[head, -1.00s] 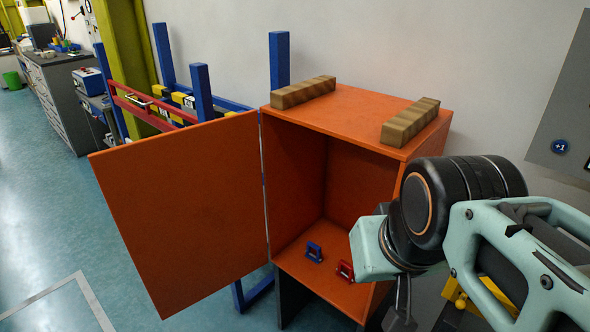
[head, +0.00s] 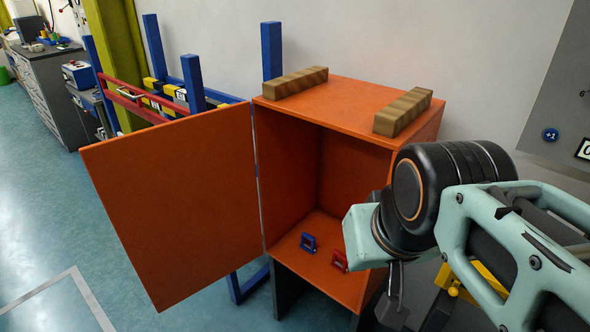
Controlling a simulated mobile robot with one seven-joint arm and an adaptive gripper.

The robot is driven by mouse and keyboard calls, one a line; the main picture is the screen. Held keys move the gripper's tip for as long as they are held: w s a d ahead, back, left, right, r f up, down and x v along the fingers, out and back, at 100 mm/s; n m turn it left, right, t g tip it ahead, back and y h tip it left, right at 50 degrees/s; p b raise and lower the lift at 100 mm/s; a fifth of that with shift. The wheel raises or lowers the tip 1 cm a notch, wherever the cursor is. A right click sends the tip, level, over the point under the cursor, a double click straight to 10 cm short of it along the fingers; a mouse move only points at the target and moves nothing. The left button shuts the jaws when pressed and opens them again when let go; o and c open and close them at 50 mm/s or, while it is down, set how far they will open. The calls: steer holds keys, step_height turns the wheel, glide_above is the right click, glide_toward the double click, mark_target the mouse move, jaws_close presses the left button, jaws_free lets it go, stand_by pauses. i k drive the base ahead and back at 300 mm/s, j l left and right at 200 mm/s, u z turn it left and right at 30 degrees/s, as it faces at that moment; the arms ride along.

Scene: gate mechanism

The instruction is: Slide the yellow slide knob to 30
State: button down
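A yellow part (head: 454,280) shows low at the right in the head view, partly covered by my arm. I cannot tell whether it is the yellow slide knob. No scale or number for a slide shows clearly. My gripper (head: 396,305) hangs below my wrist, dark and mostly hidden, near the right front edge of the orange cabinet. Its fingertips are not clear, so its opening cannot be read. I see nothing held in it.
The orange cabinet (head: 350,95) stands open, its door (head: 170,210) swung out left. Blue (head: 309,242) and red (head: 339,261) handles sit inside. A grey panel (head: 550,95) with a blue "+1" button (head: 551,135) is at right. Floor at left is clear.

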mark_target(452, 290)
steer(key=z, duration=2.3)
steer(key=k+j+u, duration=0.1)
steer(key=u, duration=0.75)
steer(key=i+u, duration=0.25)
steer(key=i+j+u, duration=0.15)
steer(key=j, duration=0.2)
steer(key=k, duration=0.05)
